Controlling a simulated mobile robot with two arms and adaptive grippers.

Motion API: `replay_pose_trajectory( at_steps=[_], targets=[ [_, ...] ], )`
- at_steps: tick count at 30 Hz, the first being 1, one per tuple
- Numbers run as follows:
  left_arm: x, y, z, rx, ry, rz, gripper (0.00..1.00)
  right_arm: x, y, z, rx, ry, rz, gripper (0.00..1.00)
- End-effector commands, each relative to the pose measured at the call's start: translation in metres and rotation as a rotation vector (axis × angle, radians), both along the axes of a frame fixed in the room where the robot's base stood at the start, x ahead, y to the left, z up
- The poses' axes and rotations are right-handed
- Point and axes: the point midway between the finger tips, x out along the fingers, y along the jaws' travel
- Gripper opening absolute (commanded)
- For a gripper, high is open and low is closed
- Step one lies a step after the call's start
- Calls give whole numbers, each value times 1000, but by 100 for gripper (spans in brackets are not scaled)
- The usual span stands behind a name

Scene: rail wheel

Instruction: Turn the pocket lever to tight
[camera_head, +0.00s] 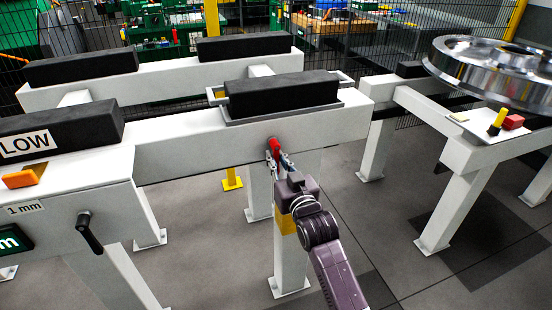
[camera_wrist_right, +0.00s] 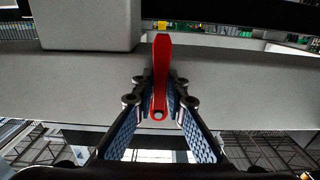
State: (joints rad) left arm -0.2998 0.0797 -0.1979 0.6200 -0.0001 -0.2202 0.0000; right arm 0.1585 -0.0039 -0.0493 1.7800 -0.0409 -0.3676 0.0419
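The red pocket lever (camera_head: 274,146) sits on the front face of the white beam, below a black block. In the right wrist view the lever (camera_wrist_right: 161,72) stands nearly upright, its broad end up and a round pivot at its lower end. My right gripper (camera_head: 281,160) reaches up to it from below. In the wrist view the fingertips (camera_wrist_right: 162,92) lie close against both sides of the lever's lower part, and the gripper looks shut on it. My left gripper is in neither view.
A black block (camera_head: 282,93) rests above the lever. At left are a LOW sign (camera_head: 25,143), an orange piece (camera_head: 24,178) and a black handle (camera_head: 89,231). A metal wheel (camera_head: 495,70) lies on a stand at right. Open floor lies between the stands.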

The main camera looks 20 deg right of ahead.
Motion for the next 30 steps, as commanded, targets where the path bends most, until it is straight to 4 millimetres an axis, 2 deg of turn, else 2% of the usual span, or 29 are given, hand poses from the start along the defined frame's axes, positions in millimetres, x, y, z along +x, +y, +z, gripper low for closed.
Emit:
replay_pose_trajectory(
  at_steps=[17,23,30],
  targets=[
    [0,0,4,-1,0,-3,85,0,-1,0,-31,1,1,0],
    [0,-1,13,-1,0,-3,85,0,-5,2,-129,0,0,0],
    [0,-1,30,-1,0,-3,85,0,-13,4,-332,-7,0,0]
  ],
)
